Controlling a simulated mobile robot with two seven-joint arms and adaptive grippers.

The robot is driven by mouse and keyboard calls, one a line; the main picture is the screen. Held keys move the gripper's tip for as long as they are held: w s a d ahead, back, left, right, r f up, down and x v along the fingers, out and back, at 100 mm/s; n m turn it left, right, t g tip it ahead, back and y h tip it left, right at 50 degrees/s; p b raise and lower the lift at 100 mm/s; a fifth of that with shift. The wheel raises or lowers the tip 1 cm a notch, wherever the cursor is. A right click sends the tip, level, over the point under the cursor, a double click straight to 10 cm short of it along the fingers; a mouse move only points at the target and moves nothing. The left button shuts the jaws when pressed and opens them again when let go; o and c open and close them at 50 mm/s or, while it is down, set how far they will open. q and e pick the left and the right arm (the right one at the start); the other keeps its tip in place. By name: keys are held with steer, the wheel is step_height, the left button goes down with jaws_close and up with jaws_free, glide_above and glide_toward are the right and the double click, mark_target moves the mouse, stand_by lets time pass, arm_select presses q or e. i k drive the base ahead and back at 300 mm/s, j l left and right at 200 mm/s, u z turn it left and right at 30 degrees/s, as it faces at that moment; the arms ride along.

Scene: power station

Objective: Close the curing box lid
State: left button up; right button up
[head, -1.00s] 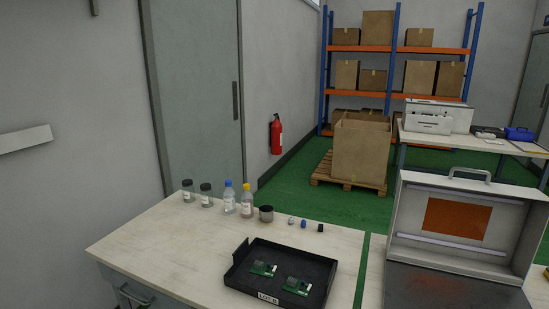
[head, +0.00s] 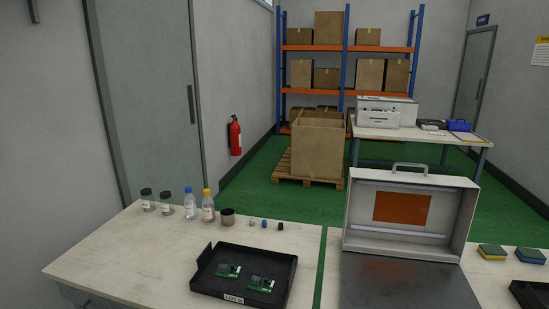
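The curing box (head: 408,281) stands on the workbench at the lower right, with a dark flat top face toward me. Its lid (head: 456,220) is raised upright at the back, showing a pale inside with an orange-brown panel (head: 402,207). A grey handle (head: 411,168) sits on the lid's top edge. The front of the box is cut off by the bottom of the view. Neither of my grippers shows in the head view.
A black tray (head: 204,273) with two green circuit boards lies left of the box. Bottles and small jars (head: 190,205) stand behind it. Sponges (head: 492,251) and another dark tray (head: 530,292) lie to the right. A green strip (head: 327,265) crosses the bench.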

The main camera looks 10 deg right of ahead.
mark_target(388, 208)
steer(key=z, duration=1.25)
